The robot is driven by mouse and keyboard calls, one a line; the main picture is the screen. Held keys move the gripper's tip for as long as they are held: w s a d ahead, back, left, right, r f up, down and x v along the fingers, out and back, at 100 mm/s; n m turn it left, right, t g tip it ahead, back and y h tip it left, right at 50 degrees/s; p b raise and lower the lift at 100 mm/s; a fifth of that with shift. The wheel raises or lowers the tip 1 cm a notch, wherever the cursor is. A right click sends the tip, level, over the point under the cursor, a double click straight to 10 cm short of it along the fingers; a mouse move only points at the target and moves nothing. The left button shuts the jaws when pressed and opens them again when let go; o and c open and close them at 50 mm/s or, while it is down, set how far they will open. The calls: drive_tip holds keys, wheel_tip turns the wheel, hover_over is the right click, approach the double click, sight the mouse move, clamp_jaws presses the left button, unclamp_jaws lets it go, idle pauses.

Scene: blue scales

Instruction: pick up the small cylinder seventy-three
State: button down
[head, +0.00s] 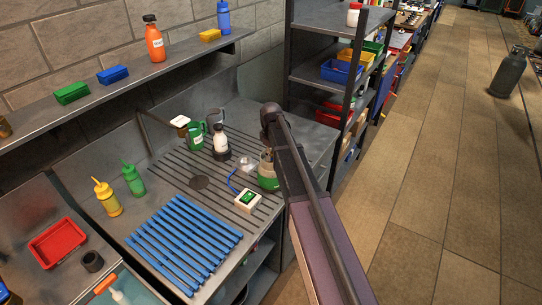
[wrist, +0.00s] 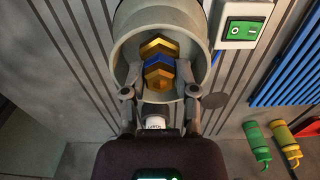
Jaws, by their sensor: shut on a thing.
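In the head view my arm hides most of the gripper. I cannot tell whether the cylinder touches the bench.
A white switch box (head: 247,201) with a green switch stands close by. A blue slatted rack (head: 184,242) lies in front. Green (head: 133,180) and yellow (head: 107,199) bottles stand at left.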

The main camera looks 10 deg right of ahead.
drive_tip(key=shift+r+p, duration=1.15)
drive_tip(key=shift+r, duration=0.2)
drive_tip(key=s+r+p, duration=0.1)
drive_tip(key=s, duration=1.5)
drive_tip(key=shift+r, duration=0.25)
drive_tip(key=shift+r+p, duration=0.1)
drive_tip(key=shift+p, duration=0.2)
drive_tip(key=shift+r, duration=0.2)
drive_tip(key=shift+a, duration=0.2)
